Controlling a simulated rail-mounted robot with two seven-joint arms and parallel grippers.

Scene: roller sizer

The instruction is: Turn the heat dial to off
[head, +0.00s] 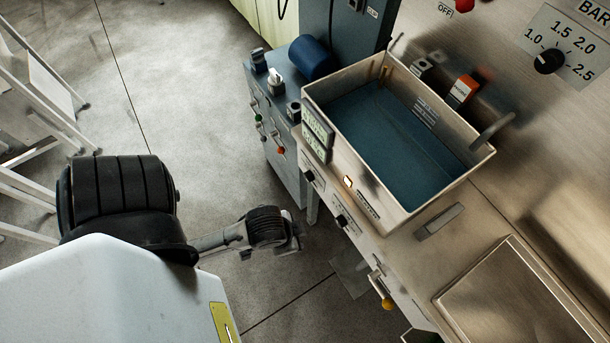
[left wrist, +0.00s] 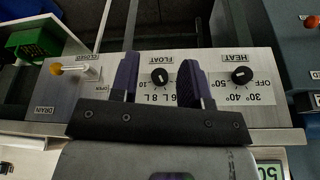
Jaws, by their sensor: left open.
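The heat dial (left wrist: 241,75) is a small black knob with a pale mark on the grey control panel (left wrist: 90,97), upside down in the left wrist view. OFF, 30°, 40° and 50° are printed around it; I cannot tell its exact setting. In the head view the heat dial (head: 309,176) is on the bath's front, below the display. My left gripper (left wrist: 158,62) is open, its purple fingers apart on either side of the float dial (left wrist: 159,76) in the picture. The heat dial is right of the fingers, apart from them. My right gripper is not in view.
A yellow-tipped drain lever (left wrist: 56,69) is left of the float dial. A green display (left wrist: 270,171) is below the heat dial; a metal basin (head: 466,171) with blue inside stands above the panel. A blue-grey cabinet (head: 283,150) stands beside it.

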